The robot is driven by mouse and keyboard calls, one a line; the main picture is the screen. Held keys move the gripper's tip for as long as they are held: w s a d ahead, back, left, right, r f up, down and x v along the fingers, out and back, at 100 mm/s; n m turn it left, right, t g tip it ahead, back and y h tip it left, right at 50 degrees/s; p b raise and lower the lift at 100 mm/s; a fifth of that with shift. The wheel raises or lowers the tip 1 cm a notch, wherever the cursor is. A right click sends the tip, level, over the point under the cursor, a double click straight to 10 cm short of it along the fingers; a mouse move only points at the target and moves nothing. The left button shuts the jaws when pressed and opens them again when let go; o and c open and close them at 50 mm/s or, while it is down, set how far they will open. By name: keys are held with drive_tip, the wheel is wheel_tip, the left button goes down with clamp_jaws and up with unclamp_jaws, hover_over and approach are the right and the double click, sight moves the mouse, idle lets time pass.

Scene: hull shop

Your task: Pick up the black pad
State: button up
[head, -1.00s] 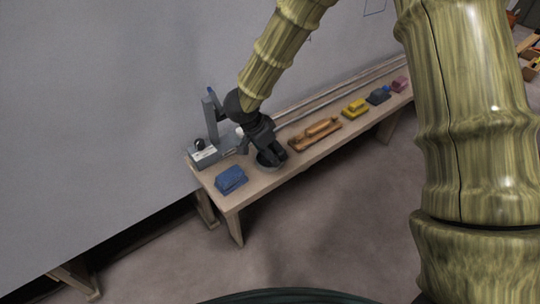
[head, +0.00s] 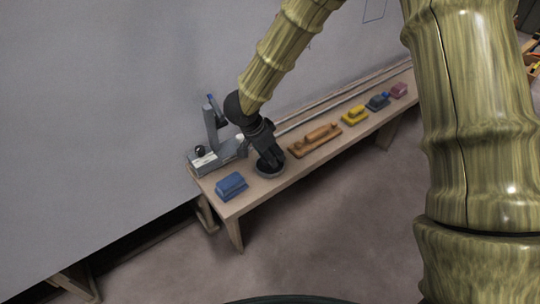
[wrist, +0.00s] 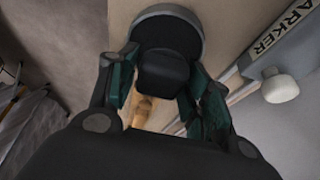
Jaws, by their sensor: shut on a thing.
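The black pad (head: 269,173) is a round dark disc with a grey rim, resting on the wooden bench as far as I can see. In the wrist view the black pad (wrist: 168,33) shows at top centre, with a black block-shaped grip standing on it. My gripper (head: 270,158) reaches down onto the pad from above. In the wrist view my gripper (wrist: 162,78) has a finger on each side of the block and is shut on it. My fingers hide part of the pad in the head view.
On the bench (head: 240,207), a blue block (head: 231,186) lies left of the pad and an orange-brown wooden tool (head: 315,140) right of it. Yellow (head: 355,115), dark blue (head: 378,101) and pink (head: 398,90) blocks lie farther right. A grey upright device (head: 211,130) stands close behind.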

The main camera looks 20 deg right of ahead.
drive_tip(key=shift+r, duration=0.95)
drive_tip(key=s+a+r+p, duration=0.1)
drive_tip(key=s+a, duration=0.8)
drive_tip(key=s, duration=0.3)
drive_tip(key=shift+s+a+r+p, duration=0.25)
drive_tip(key=shift+s+a+p, duration=0.1)
drive_tip(key=shift+s+p, duration=0.05)
